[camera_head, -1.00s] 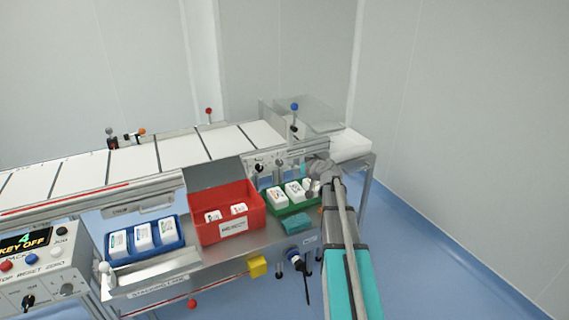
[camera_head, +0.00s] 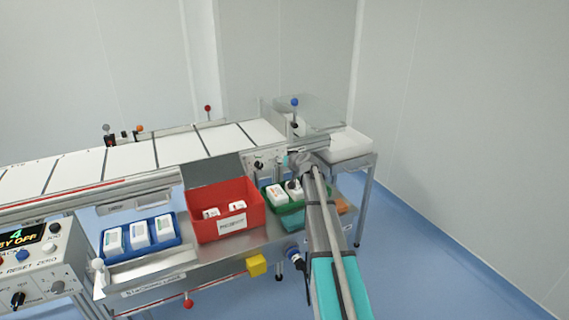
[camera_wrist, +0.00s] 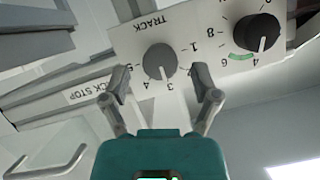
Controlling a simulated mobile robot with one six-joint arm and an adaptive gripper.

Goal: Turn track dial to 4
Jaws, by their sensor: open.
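The track dial (camera_wrist: 160,62) is a grey round knob on a light panel in the wrist view, beside the upside-down label TRACK. Its white pointer line points close to the 3, with the 4 just to the left. My gripper (camera_wrist: 160,84) is open, with one finger on each side of the dial's lower part. I cannot tell whether the fingers touch it. In the head view my gripper (camera_head: 300,160) is at the panel on the front right of the conveyor, and the dial cannot be made out there.
A larger black knob (camera_wrist: 257,33) with its own scale is right of the dial. A TRACK STOP label (camera_wrist: 88,90) is at left. Below the panel in the head view are a red bin (camera_head: 205,197), a green tray (camera_head: 270,203) and a blue tray (camera_head: 168,240).

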